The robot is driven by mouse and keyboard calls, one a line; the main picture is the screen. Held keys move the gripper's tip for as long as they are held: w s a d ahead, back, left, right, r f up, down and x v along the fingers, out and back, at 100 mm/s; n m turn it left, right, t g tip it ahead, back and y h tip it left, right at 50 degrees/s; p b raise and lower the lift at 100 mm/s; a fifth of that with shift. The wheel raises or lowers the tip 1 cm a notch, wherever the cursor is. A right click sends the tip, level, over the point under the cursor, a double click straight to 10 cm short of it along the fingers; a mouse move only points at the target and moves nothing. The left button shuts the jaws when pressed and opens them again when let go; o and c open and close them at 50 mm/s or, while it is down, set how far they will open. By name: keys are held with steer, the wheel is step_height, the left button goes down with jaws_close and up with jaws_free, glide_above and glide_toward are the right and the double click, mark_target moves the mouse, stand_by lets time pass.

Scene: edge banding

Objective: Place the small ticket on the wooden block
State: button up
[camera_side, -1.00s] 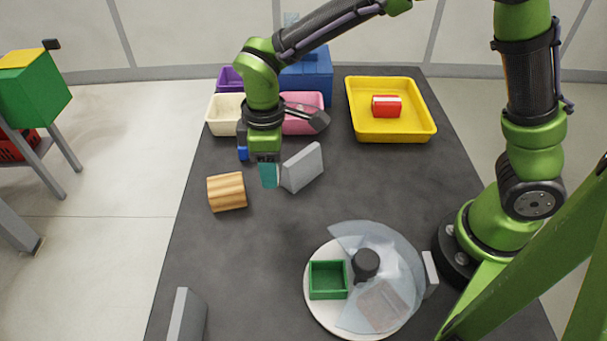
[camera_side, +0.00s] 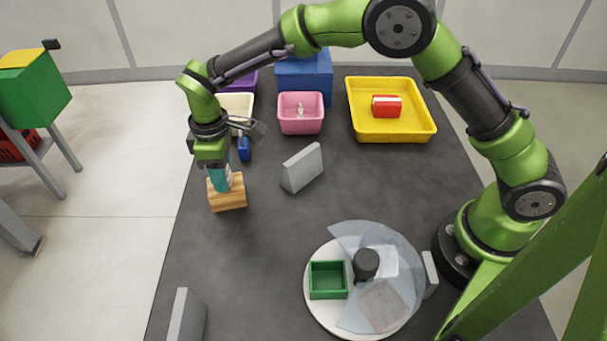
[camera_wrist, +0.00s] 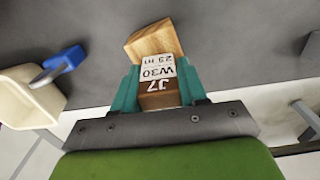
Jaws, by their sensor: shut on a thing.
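The wooden block (camera_side: 228,196) stands on the dark table at the left in the side view. It also shows at the top centre of the wrist view (camera_wrist: 155,39). My gripper (camera_side: 222,180) is at the block, its teal fingers overlapping it in the side view. The ticket's far edge overlaps the block's near part. I cannot tell whether it touches the block.
A grey upright plate (camera_side: 302,168) stands right of the block. A blue padlock-like object (camera_side: 243,149) and a cream bin (camera_side: 236,108) are behind it. A pink bin (camera_side: 300,113) and yellow tray (camera_side: 391,110) stand further back. A turntable with a green box (camera_side: 328,280) is in front.

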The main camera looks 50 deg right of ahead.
steer(key=o, duration=1)
steer(key=shift+f, duration=0.1)
